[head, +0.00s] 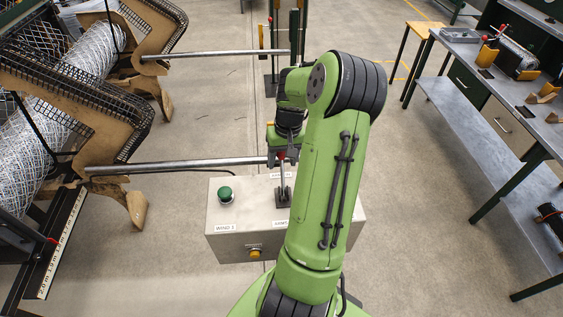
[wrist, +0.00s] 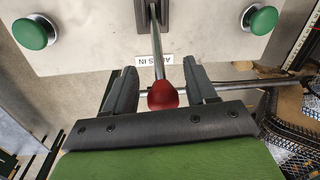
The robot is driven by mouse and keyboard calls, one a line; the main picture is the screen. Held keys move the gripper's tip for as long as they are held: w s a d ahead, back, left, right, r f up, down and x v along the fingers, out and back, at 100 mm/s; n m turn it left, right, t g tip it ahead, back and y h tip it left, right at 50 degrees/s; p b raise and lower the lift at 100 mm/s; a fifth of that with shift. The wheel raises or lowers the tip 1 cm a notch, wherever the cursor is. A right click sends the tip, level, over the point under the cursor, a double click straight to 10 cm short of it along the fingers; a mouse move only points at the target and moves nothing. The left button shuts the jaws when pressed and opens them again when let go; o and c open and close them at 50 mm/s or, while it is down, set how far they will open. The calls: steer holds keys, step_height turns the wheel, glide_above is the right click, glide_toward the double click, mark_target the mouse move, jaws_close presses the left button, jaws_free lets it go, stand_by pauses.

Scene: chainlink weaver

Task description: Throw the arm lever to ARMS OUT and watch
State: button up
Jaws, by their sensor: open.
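The arm lever (wrist: 157,45) rises from a dark slotted mount on a grey control box (head: 235,245). Its red knob (wrist: 163,96) sits between the two fingers of my gripper (wrist: 159,72) in the wrist view, with a gap visible on each side. My gripper is open around the lever, not closed on it. The lever leans towards a label ending in "IN" (wrist: 182,61), partly covered by the shaft. In the head view the knob (head: 281,155) shows just below my gripper, and my arm hides the right part of the box.
The box carries a green button (head: 225,194) and a yellow button (head: 254,253). Two steel bars (head: 190,163) reach from the wire-mesh machine (head: 75,95) at left. A workbench (head: 470,85) with tools stands at right. The floor between is clear.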

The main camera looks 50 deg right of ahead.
steer(key=shift+w+f, duration=0.1)
steer(key=shift+f, duration=0.75)
steer(key=shift+a, duration=0.1)
steer(key=shift+c, duration=0.3)
jaws_close()
